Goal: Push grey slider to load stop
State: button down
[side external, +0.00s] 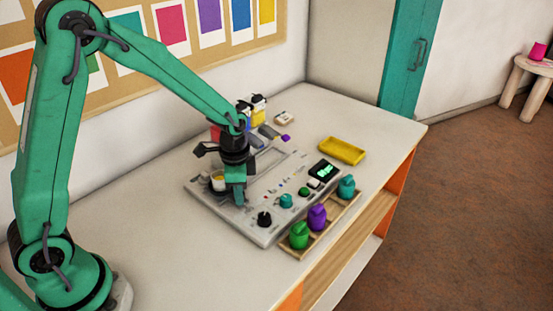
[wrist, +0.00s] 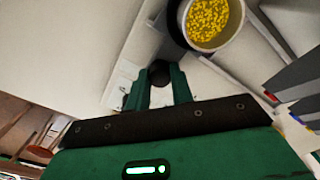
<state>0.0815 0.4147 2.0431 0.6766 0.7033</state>
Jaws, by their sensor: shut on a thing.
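My gripper (side external: 238,197) points down at the front left part of the grey bead board (side external: 258,234). In the wrist view its two green fingers (wrist: 160,88) are closed around a small dark round knob, which I take to be the grey slider (wrist: 158,73). In the side view the fingers hide this knob. A pale cup of yellow beads (wrist: 208,22) stands just beside the fingers and also shows in the side view (side external: 218,184). I cannot make out the load stop mark.
A black knob (side external: 264,219), a teal knob (side external: 286,201) and a lit display (side external: 325,171) are on the board. A wooden tray (side external: 325,227) holds green, purple and teal pieces at its front. A yellow tray (side external: 342,150) lies behind. Bottles (side external: 258,107) stand at the back.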

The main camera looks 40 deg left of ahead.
jog(key=shift+s+r, duration=0.1)
jog(key=shift+s, duration=0.1)
jog(key=c, duration=1.2)
grip_release()
jog(key=shift+r, duration=3.85)
jog(key=shift+r, duration=0.1)
jog(key=shift+s+r, duration=0.15)
jog(key=shift+r, duration=0.05)
jog(key=s+a+r+n+t, duration=0.1)
jog(key=s+r+n+t, duration=0.1)
jog(key=s+r+n, duration=0.2)
jog(key=s+a+r+n+t, duration=0.2)
jog(key=s+r+n, duration=0.3)
jog(key=s, duration=0.8)
notch_tip(320, 180, up, 3)
jog(key=shift+a+r+t, duration=0.1)
jog(key=shift+a+t, duration=0.05)
jog(key=shift+t, duration=0.65)
